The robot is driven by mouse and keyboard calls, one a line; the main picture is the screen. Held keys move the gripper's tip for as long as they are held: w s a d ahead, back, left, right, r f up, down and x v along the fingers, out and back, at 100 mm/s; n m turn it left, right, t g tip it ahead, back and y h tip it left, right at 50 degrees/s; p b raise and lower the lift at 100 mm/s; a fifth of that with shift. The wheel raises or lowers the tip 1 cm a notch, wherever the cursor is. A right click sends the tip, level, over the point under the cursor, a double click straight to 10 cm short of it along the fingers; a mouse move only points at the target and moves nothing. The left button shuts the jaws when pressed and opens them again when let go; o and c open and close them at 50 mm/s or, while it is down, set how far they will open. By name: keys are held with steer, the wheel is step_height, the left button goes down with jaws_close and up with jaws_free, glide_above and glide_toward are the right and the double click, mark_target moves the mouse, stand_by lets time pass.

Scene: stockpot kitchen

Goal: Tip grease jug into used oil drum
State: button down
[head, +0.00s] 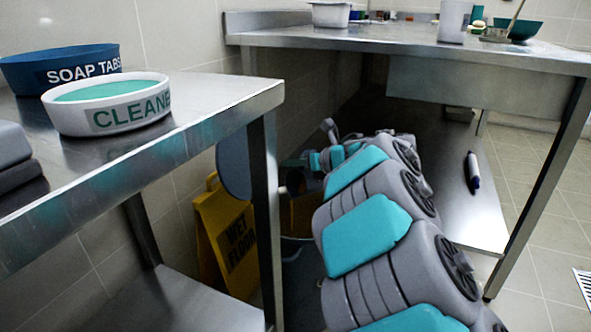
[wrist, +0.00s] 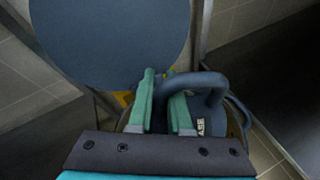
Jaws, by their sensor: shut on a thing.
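In the wrist view my gripper (wrist: 163,90) is shut on the dark blue-grey looped handle of the grease jug (wrist: 212,122). Part of a white label reading "ASE" shows on the jug. In the head view the gripper end of my arm is low, beyond the near table's leg, and the jug is mostly hidden there. A grey drum (head: 298,262), which looks like the used oil drum, stands on the floor behind that leg, partly covered by my arm. A large round blue-grey disc (head: 233,168), seemingly its raised lid, stands beside it; it also fills the upper left of the wrist view (wrist: 110,35).
A yellow wet floor sign (head: 228,240) stands left of the drum. The near steel table (head: 215,105) carries a cleaner bowl (head: 108,105) and a soap tabs bowl (head: 60,68). A second steel table (head: 400,45) has a low shelf with a marker (head: 473,170).

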steer(key=shift+s+a+f+n+t+b, duration=0.2)
steer(key=shift+s+f+n+t+b, duration=0.15)
steer(key=shift+b, duration=1)
steer(key=shift+s+a+f+n+h, duration=0.2)
steer(key=shift+s+a+n+h, duration=0.1)
steer(key=shift+s+n, duration=0.2)
steer(key=shift+s+a+f+n+t+h, duration=0.1)
steer(key=shift+s+a+n+t, duration=0.4)
steer(key=shift+s+n, duration=0.2)
steer(key=shift+s+a+f+n+t+h, duration=0.1)
steer(key=shift+s+a+n+t, duration=0.35)
steer(key=shift+s+n+t, duration=0.25)
steer(key=shift+s+a+n+t+h, duration=0.1)
steer(key=shift+s+a+n+t, duration=0.25)
steer(key=shift+s+a+n, duration=0.3)
steer(key=shift+d, duration=0.2)
steer(key=shift+w+d, duration=0.1)
steer(key=shift+w, duration=0.1)
